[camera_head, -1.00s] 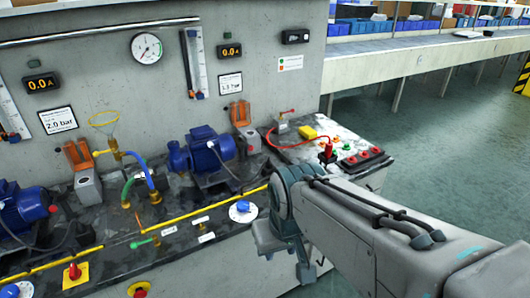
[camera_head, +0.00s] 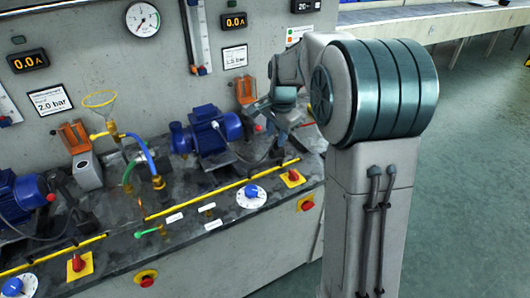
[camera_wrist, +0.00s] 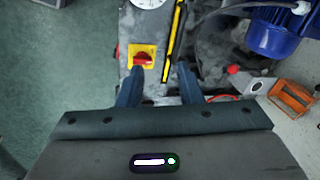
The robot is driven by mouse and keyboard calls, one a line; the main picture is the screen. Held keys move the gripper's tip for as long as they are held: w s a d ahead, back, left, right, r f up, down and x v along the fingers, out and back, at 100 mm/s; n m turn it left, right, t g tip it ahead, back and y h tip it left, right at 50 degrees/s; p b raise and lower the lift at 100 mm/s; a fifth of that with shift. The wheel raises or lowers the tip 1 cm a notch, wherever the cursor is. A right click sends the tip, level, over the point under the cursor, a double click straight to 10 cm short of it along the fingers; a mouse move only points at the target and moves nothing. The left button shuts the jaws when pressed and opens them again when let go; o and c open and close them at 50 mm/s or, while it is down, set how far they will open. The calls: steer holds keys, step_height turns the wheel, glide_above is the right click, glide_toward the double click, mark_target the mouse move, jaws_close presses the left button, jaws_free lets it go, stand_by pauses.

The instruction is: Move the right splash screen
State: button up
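The right splash screen appears to be the orange flap (camera_head: 246,90) at the back of the bench, standing up on a grey box right of the middle blue motor. My arm partly hides its box. In the wrist view the orange flap (camera_wrist: 291,97) lies at the right edge, to the right of my fingers and apart from them. My gripper (camera_wrist: 158,76) is open and empty, its two dark fingers spread over the bench edge by a red knob on a yellow plate (camera_wrist: 143,57). A similar orange flap (camera_head: 75,136) stands further left.
A blue motor (camera_head: 213,130) stands just left of the right flap, and a dial (camera_head: 251,195) sits on the bench front. The panel wall rises behind. Open floor (camera_head: 474,190) lies to the right.

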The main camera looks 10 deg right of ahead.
steer(key=w+f+m, duration=0.1)
steer(key=w+f, duration=0.1)
steer(key=f, duration=0.3)
steer(key=w+f+p, duration=0.1)
steer(key=w+f, duration=0.2)
steer(key=f, duration=0.3)
steer(key=w+f+m, duration=0.1)
steer(key=w+f, duration=0.2)
steer(key=f, duration=0.3)
steer(key=shift+w+a+m+p, duration=0.2)
steer(key=shift+m+p, duration=0.1)
steer(key=shift+r, duration=0.1)
jaws_close()
